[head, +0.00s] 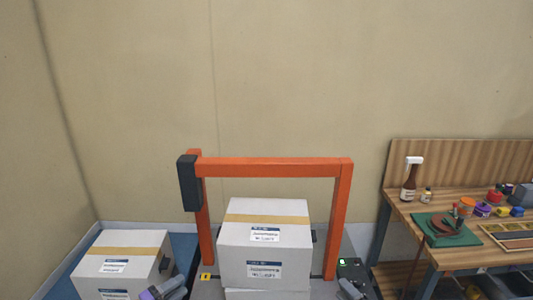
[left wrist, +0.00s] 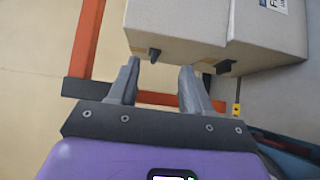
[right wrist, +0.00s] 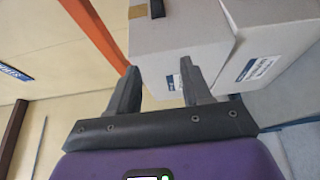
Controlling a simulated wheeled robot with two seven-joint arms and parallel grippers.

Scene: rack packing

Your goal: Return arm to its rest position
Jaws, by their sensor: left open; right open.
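My left gripper (head: 174,287) is low in the head view, at the right side of the left white box (head: 108,262). In the left wrist view its two fingers (left wrist: 158,82) stand apart with nothing held, and a white box (left wrist: 180,28) with dark tabs lies beyond them. My right gripper (head: 349,287) is low in the head view, right of the middle white box (head: 263,238). In the right wrist view its fingers (right wrist: 158,82) are apart and empty, with a white box (right wrist: 170,50) just beyond. Both arms are mostly out of the head view.
The middle box stands on another box (head: 262,294), within an orange frame (head: 268,167) carrying a dark unit (head: 188,183). At the right is a wooden workbench (head: 405,208) with a spray bottle (head: 411,177) and several small items. The wall behind is bare.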

